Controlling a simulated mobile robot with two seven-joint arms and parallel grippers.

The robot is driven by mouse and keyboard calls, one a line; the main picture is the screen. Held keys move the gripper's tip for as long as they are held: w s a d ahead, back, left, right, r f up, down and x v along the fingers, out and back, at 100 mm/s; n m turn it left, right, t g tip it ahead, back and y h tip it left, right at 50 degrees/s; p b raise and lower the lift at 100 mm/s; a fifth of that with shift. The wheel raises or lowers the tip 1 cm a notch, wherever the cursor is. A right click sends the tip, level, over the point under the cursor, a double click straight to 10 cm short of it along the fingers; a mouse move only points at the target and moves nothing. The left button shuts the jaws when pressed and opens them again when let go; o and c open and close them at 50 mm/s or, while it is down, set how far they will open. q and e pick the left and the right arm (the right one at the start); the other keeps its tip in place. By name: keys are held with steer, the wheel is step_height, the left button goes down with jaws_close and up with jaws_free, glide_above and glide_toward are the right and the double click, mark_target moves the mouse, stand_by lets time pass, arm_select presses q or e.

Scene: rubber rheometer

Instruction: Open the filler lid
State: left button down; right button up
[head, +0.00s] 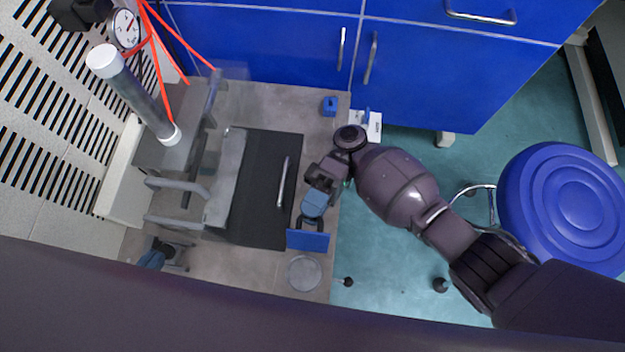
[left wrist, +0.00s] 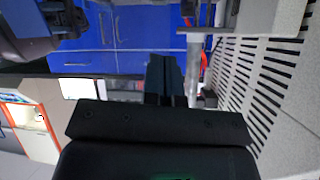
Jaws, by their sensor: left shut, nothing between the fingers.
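The rheometer is a grey machine at the left of the head view, with a clear upright cylinder (head: 140,95) topped by a white cap (head: 104,60). A dark panel with a silver bar handle (head: 283,182) lies to its right. I cannot tell for certain which part is the filler lid. My left gripper (head: 152,260) is low at the left, in front of the machine and apart from the cap. Its dark blue fingers (left wrist: 166,75) are shut and empty in the left wrist view. My right gripper (head: 313,210) is over the bench's right edge, by a blue plate (head: 307,241); its fingertips are unclear.
A round grey disc (head: 304,273) and a small blue item (head: 329,106) lie on the bench. Two grey bars (head: 178,187) stick out from the machine. Red hoses and a gauge (head: 125,29) are at the upper left. Blue cabinets (head: 270,40) stand behind; a blue stool (head: 565,205) is right.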

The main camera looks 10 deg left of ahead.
steer(key=shift+w, duration=0.15)
steer(key=shift+w+d, duration=0.1)
steer(key=shift+w, duration=0.1)
steer(key=b+v, duration=0.2)
steer(key=v, duration=0.6)
steer(key=shift+d+f, duration=0.1)
steer(key=shift+f, duration=0.1)
steer(key=shift+w+d+b, duration=0.2)
steer(key=shift+w+b, duration=0.2)
steer(key=shift+w, duration=0.25)
arm_select(q)
steer(key=shift+a+r+n+t, duration=0.2)
steer(key=shift+a+n+t, duration=0.2)
steer(key=shift+t, duration=0.3)
arm_select(e)
steer(key=shift+w+d+r, duration=0.1)
steer(key=shift+w+d, duration=0.05)
steer(key=shift+w, duration=0.2)
arm_select(q)
steer(key=shift+w+d+f, duration=0.1)
steer(key=shift+w, duration=0.05)
